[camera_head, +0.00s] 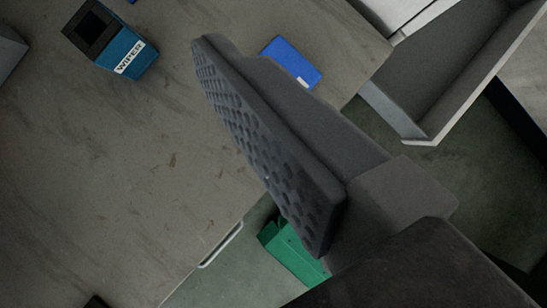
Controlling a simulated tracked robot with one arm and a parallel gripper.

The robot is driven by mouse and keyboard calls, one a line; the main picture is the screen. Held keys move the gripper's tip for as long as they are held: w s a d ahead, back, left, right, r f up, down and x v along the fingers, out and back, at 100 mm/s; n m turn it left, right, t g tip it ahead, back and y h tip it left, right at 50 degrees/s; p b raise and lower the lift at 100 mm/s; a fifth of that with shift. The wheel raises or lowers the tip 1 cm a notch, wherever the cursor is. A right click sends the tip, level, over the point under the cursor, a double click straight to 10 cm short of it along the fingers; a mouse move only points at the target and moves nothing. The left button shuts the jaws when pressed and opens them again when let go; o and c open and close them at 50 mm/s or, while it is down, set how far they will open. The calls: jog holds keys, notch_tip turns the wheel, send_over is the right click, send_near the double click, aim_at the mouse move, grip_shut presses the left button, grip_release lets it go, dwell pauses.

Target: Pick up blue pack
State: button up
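A flat blue pack (290,60) with a small white patch on its lower edge lies on the brown-grey table (130,170), near the table's right corner. A blue box with a dark open top and a "WIPER" label (125,56) is at the upper left of the table. One finger of my gripper (268,145), with a dark dimpled pad, crosses the middle of the view. Its tip is left of the flat blue pack, and the finger covers the table just below the pack. The pad faces left with nothing against it. The other finger is not clearly seen.
A grey tray-like bin (440,70) with light rims stands right of the table. A green object (290,252) is below the table's edge, partly behind my finger. A pale handle (221,245) runs along that edge. The table's left middle is clear.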

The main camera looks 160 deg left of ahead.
jog(key=w+d+f+m+g+p, duration=0.3)
jog(key=d+f+m+g+p, duration=0.25)
jog(key=f, duration=0.35)
jog(key=m+g+y+p, duration=0.1)
jog(key=m+g+p, duration=0.3)
jog(key=m+p, duration=0.15)
send_over(281, 50)
jog(key=s+a, duration=0.3)
jog(key=a, duration=0.2)
notch_tip(281, 50, down, 8)
notch_tip(281, 50, down, 8)
jog(key=shift+d+f, duration=0.1)
jog(key=shift+f, duration=0.05)
jog(key=shift+w+d+f+b, duration=0.15)
jog(key=shift+f+b, duration=0.1)
jog(key=shift+f, duration=1.2)
jog(key=shift+w+a+f+b, duration=0.1)
jog(key=shift+f+b, duration=0.1)
jog(key=shift+f, duration=1.25)
jog(key=shift+c, duration=0.3)
jog(key=c, duration=0.9)
